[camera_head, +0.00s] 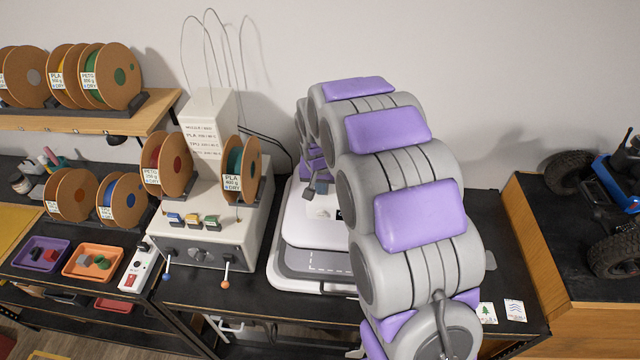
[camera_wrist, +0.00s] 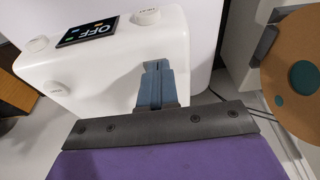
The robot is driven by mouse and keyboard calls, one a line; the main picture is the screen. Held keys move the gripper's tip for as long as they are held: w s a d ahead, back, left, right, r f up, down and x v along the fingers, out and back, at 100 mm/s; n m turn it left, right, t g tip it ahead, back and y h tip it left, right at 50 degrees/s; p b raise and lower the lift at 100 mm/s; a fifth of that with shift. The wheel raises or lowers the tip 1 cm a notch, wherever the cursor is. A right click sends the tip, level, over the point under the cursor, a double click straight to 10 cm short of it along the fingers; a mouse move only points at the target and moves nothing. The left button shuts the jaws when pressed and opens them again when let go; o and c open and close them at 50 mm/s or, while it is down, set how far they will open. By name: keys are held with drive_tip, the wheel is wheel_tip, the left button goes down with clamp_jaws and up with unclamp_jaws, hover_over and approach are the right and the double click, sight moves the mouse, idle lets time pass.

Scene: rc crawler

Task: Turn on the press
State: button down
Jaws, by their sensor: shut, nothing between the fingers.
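The white press (camera_head: 300,226) stands on the black bench behind my arm, which hides its right side. In the wrist view, its white housing (camera_wrist: 105,85) carries a dark screen (camera_wrist: 87,32) reading "OFF", upside down in the picture. A white round knob or button (camera_wrist: 146,16) sits beside the screen. Another (camera_wrist: 38,44) is on the other side, and a small one (camera_wrist: 54,87) is on a lower face. My gripper (camera_wrist: 157,66) is shut and empty, in front of the housing; I cannot tell whether it touches. It also shows small in the head view (camera_head: 311,190).
A beige filament machine (camera_head: 205,240) with spools stands left of the press. Its spool (camera_wrist: 300,75) fills the right of the wrist view. A purple tray (camera_head: 42,254) and an orange tray (camera_head: 93,263) lie further left. A blue crawler (camera_head: 605,195) sits at the right.

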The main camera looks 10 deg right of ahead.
drive_tip(key=shift+s+d+f+b, duration=0.25)
drive_tip(key=shift+f+b, duration=0.2)
drive_tip(key=shift+b, duration=0.2)
drive_tip(key=shift+w+r, duration=0.1)
drive_tip(key=shift+r, duration=0.15)
drive_tip(key=shift+w, duration=0.15)
drive_tip(key=shift+w+r+p, duration=0.35)
drive_tip(key=shift+w+r, duration=0.05)
drive_tip(key=shift+w, duration=0.2)
drive_tip(key=shift+d, duration=0.1)
